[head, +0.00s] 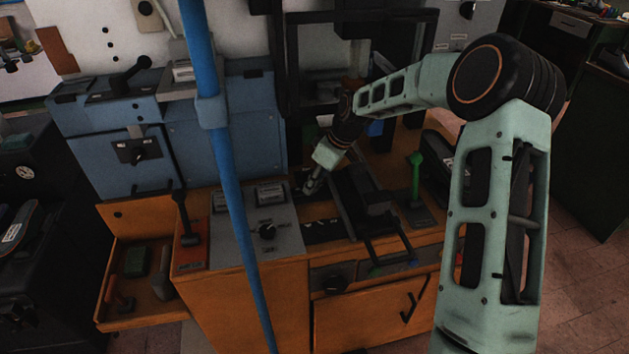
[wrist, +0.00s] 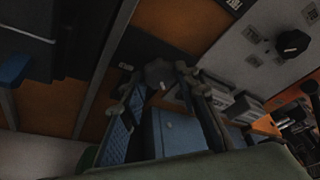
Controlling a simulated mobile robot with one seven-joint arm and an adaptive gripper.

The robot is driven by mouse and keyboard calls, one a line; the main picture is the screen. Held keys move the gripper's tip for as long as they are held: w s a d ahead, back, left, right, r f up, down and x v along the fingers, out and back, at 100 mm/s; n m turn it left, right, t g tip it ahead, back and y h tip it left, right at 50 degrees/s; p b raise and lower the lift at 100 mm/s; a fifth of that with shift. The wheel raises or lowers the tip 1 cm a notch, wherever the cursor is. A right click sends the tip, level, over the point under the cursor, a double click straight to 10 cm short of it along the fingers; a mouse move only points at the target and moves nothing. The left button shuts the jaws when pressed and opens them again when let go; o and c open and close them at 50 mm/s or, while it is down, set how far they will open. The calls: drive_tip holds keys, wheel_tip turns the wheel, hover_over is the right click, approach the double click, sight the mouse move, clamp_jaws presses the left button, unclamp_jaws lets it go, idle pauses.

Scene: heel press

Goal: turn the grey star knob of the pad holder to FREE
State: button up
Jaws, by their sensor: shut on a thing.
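My gripper (head: 311,184) reaches down to the orange bench top, just right of the grey control panel. In the wrist view its two fingers (wrist: 160,84) stand on either side of the dark grey star knob (wrist: 158,72), shut on it. A small pale mark shows on the knob's near edge. I cannot read which position it points to. In the head view the knob is hidden at my fingertips, and the pad holder cannot be made out clearly there.
The grey panel (head: 238,248) carries a black rotary knob (head: 267,231), also in the wrist view (wrist: 292,43). A black frame (head: 365,205) stands close right of my gripper, with a green lever (head: 416,178) beyond. A blue cabinet (head: 225,125) stands behind. A blue upright pole (head: 229,180) crosses the foreground.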

drive_tip(key=o, duration=1.2)
drive_tip(key=shift+c, duration=0.2)
drive_tip(key=v, duration=1.2)
drive_tip(key=shift+w, duration=0.15)
